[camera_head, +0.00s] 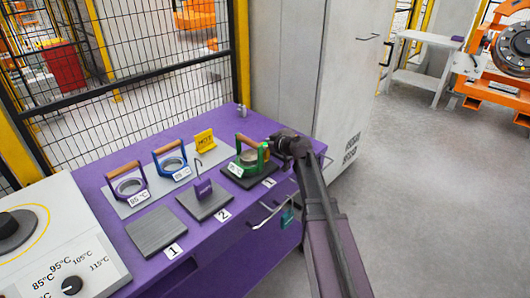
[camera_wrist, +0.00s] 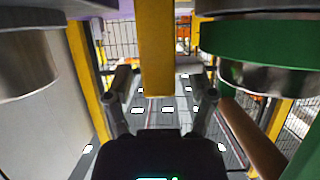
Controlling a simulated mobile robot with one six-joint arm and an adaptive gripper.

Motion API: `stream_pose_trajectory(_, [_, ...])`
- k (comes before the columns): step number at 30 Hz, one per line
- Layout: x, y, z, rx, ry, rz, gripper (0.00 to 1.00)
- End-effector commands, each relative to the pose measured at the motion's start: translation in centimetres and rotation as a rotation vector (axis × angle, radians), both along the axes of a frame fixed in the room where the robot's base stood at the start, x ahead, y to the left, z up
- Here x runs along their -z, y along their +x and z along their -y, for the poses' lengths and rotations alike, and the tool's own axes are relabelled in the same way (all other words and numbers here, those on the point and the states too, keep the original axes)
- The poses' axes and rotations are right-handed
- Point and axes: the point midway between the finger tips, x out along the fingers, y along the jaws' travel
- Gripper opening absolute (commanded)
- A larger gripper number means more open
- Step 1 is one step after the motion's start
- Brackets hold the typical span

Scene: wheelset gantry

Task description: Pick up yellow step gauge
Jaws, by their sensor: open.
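A yellow bar, which looks like the yellow step gauge (camera_wrist: 157,50), reaches down from the top of the wrist view. Its lower end shows between the two fingers of my gripper (camera_wrist: 161,78). The fingers are apart, with a gap on each side of the bar; I cannot tell whether they touch it. In the head view my gripper (camera_head: 272,150) is at the right end of the purple bench, beside the green ring tool. I cannot make out the step gauge clearly there.
The purple bench (camera_head: 155,270) holds a green ring tool (camera_head: 243,158), blue (camera_head: 170,160) and purple (camera_head: 129,187) ring tools, and a yellow HOT sign (camera_head: 205,142). The green tool is close on the right in the wrist view (camera_wrist: 265,42). A grey cabinet (camera_head: 335,70) stands behind.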

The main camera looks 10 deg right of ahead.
Motion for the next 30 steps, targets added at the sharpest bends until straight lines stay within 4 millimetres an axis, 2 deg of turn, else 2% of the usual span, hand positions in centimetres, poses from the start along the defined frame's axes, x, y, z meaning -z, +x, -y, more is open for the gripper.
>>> stream_pose_trajectory(8, [0.00, -0.02, 0.01, 0.000, 0.000, 0.000, 0.71])
stream_pose_trajectory(11, [0.00, -0.02, 0.01, 0.000, 0.000, 0.000, 0.48])
stream_pose_trajectory(15, [0.00, -0.01, 0.02, 0.000, 0.000, 0.000, 0.06])
stream_pose_trajectory(16, [0.00, -0.01, 0.02, 0.000, 0.000, 0.000, 0.00])
stream_pose_trajectory(30, [-0.19, -0.01, 0.17, 0.001, 0.000, 0.000, 0.00])
